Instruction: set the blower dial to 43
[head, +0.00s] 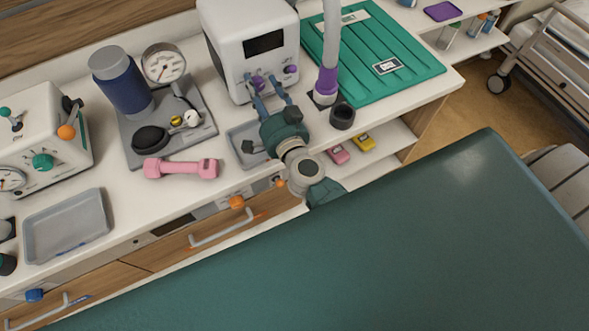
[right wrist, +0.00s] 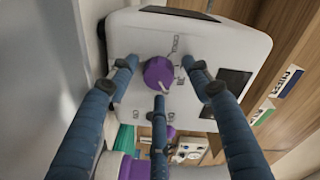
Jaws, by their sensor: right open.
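The blower is a white box (head: 248,30) with a dark screen (head: 265,43) at the back of the counter. Its purple dial (head: 258,82) sits low on the front, partly behind my fingers. In the right wrist view the dial (right wrist: 158,74) shows face-on, with small marks around it too small to read. My right gripper (head: 268,90) is in front of the dial. In the right wrist view its three blue fingers (right wrist: 160,84) are spread around the dial, with visible gaps. A second purple knob (head: 291,69) is right of the dial. My left gripper is not in view.
A grey hose with a purple cuff (head: 327,80) and a black cup (head: 342,117) stand right of the blower, before a green tray (head: 425,70). A grey tray (head: 236,137) lies under my right gripper. A pink dumbbell (head: 181,169) lies to the left.

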